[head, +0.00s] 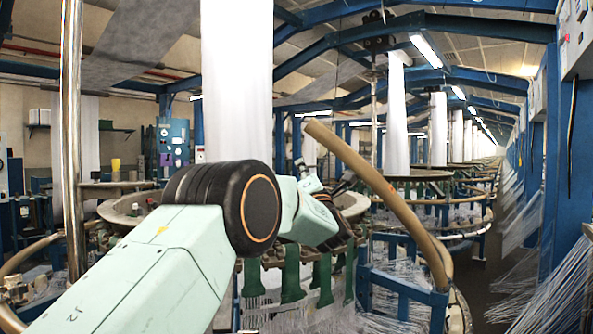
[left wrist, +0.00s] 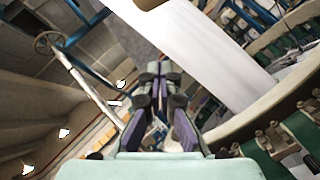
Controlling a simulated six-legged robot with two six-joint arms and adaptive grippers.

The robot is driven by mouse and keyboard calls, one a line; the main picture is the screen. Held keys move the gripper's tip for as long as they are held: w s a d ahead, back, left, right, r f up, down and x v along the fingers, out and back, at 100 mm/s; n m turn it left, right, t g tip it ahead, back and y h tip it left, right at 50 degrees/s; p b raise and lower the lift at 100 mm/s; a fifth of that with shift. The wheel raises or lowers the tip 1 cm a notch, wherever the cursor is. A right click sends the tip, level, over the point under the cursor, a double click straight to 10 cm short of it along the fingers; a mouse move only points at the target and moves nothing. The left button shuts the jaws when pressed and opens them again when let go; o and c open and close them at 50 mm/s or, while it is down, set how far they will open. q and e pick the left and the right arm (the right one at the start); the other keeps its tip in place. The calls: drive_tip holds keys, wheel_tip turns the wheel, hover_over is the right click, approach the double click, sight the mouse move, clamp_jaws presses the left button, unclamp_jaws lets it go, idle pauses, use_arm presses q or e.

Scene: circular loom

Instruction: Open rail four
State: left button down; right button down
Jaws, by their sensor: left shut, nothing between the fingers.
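A curved tan rail (head: 385,190) stands tilted up at the front right of the near loom, its free end high and its lower end by a blue post. I cannot read a number on it. My left gripper (head: 345,183) is small and partly hidden behind my own pale green arm, beside this rail; I cannot tell whether they touch. In the left wrist view my left gripper (left wrist: 158,68) is shut and empty, with its dark fingers together. My right gripper is not in view.
The near loom's round ring (head: 352,203) lies behind my arm, with green parts (head: 292,275) hanging below. A white fabric column (head: 237,80) rises above it. Another tan rail (head: 38,247) curves at left by a metal pole (head: 70,140). White threads and more looms fill the right.

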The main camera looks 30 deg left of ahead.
sight(321, 136)
use_arm(q)
drive_tip(key=shift+w+d+r+m+h+p, duration=0.15)
drive_tip(key=shift+w+r+m+h+p, duration=0.45)
drive_tip(key=shift+w+r+p, duration=1.2)
drive_tip(key=shift+w+d+r+m+h+p, duration=0.15)
drive_tip(key=shift+w+r+m+h+p, duration=0.45)
drive_tip(key=shift+p, duration=2.1)
drive_tip(key=shift+w+d+r+m+h+p, duration=0.25)
drive_tip(key=shift+w+r+m+p, duration=0.45)
drive_tip(key=shift+w+r+p, duration=1.15)
drive_tip(key=shift+s+r+m+t+h+p, duration=0.15)
drive_tip(key=shift+m+t+h+p, duration=0.15)
drive_tip(key=shift+p, duration=0.9)
drive_tip(key=shift+f, duration=0.2)
